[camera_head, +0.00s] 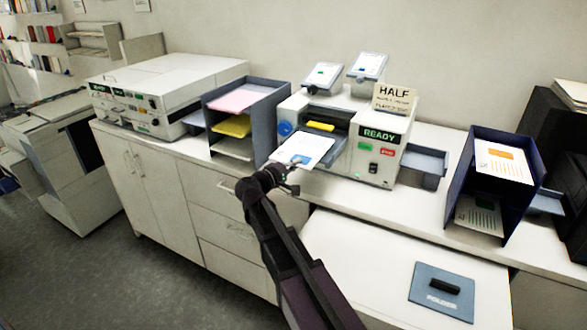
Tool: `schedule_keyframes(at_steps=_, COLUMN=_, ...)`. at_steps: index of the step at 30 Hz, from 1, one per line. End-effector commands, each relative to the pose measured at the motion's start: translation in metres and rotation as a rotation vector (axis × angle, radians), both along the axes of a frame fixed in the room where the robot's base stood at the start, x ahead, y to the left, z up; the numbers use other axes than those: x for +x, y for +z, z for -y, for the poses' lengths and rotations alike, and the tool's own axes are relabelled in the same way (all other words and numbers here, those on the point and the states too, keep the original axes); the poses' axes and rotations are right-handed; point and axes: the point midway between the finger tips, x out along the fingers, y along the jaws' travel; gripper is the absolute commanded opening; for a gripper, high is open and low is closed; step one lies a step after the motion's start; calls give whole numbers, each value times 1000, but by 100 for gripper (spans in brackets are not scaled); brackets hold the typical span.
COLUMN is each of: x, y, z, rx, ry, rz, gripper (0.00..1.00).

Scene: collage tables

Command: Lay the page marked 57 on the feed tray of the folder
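A white page with a blue patch (311,146) lies at or just above the front of the machine in the middle, and I cannot read a number on it. The machine (375,157), with a green READY display and a HALF sign, appears to be the folder. Its feed tray (340,157) shows partly around the page. My gripper (292,170) is at the page's near edge and overlaps it in the picture. The fingers are too small and dark to show whether they are shut on the page. I cannot tell whether the page rests on the tray.
A grey paper rack (206,104) with pink and yellow sheets stands left of the machine. A dark blue rack (460,180) with printed pages stands to the right. Another READY machine (160,88) is at left. A blue FOLDER plate (425,285) lies on the lower surface.

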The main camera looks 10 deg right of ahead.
Motion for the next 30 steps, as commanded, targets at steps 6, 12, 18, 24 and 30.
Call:
schedule_keyframes(at_steps=6, x=16, y=-3, z=11, rx=0, ry=0, rz=0, gripper=0)
schedule_keyframes(at_steps=12, x=30, y=-6, z=21, rx=0, ry=-1, rz=0, gripper=0)
schedule_keyframes(at_steps=18, x=41, y=-8, z=28, rx=0, ry=1, rz=0, gripper=0)
schedule_keyframes(at_steps=24, x=43, y=-15, z=30, rx=0, ry=2, rz=0, gripper=0)
schedule_keyframes(at_steps=30, x=43, y=-16, z=30, rx=0, ry=2, rz=0, gripper=0)
